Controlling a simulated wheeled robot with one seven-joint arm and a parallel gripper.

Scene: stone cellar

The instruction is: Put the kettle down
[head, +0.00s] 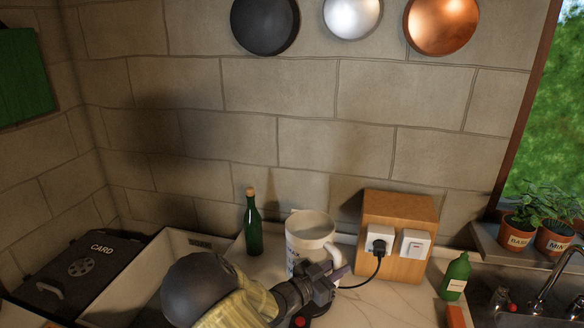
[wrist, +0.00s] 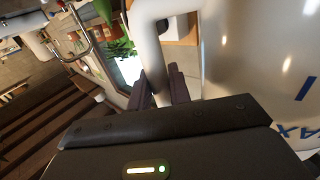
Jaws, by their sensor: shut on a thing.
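The white kettle (head: 306,228) stands upright over the counter in the head view, near the back wall. My gripper (head: 334,272) is at its right front side. In the wrist view, my gripper (wrist: 160,88) is shut on the kettle's white handle (wrist: 150,45), and the kettle's glossy body (wrist: 262,60) with blue marks fills the right side. A dark base (head: 322,309) shows partly below my gripper in the head view. My arm and gripper hide the kettle's underside, so I cannot tell whether it touches anything.
A green corked bottle (head: 253,228) stands left of the kettle. A wooden box (head: 408,208) with a socket, black plug and cord is to the right. A green bottle (head: 456,277) stands near the sink. A white trough (head: 160,262) lies left. Some pale counter (head: 390,300) is clear.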

